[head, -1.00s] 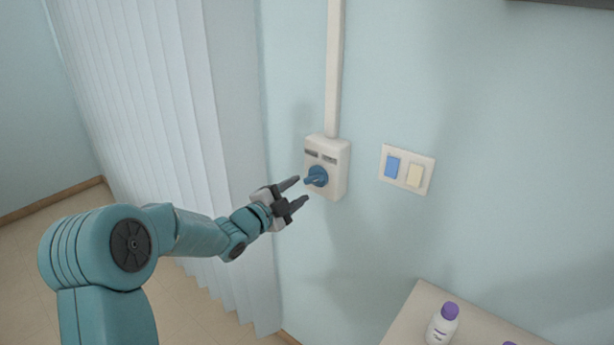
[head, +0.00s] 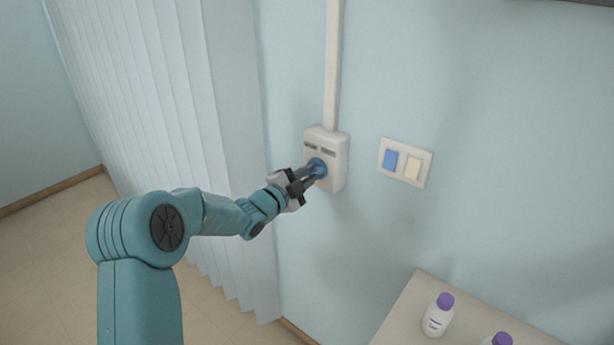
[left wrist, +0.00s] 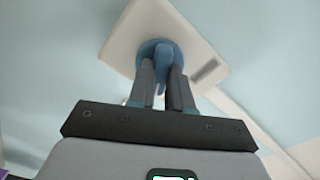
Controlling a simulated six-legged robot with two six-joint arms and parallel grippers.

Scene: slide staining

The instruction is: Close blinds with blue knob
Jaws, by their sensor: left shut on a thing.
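The blue knob (head: 317,166) sits on a white control box (head: 338,165) on the wall. My left gripper (head: 311,173) is at the knob, its fingers shut on the knob's raised grip. In the left wrist view the blue knob (left wrist: 160,52) shows between the two dark fingers (left wrist: 161,83), in front of the white box (left wrist: 125,38). The white vertical blinds (head: 165,110) hang at the left of the head view, their slats spread along the wall. My right gripper is not in view.
A switch plate (head: 405,162) with a blue and a cream rocker is right of the box. A white conduit (head: 333,70) runs up from the box. A table (head: 410,305) at the lower right holds white bottles with purple caps (head: 438,315).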

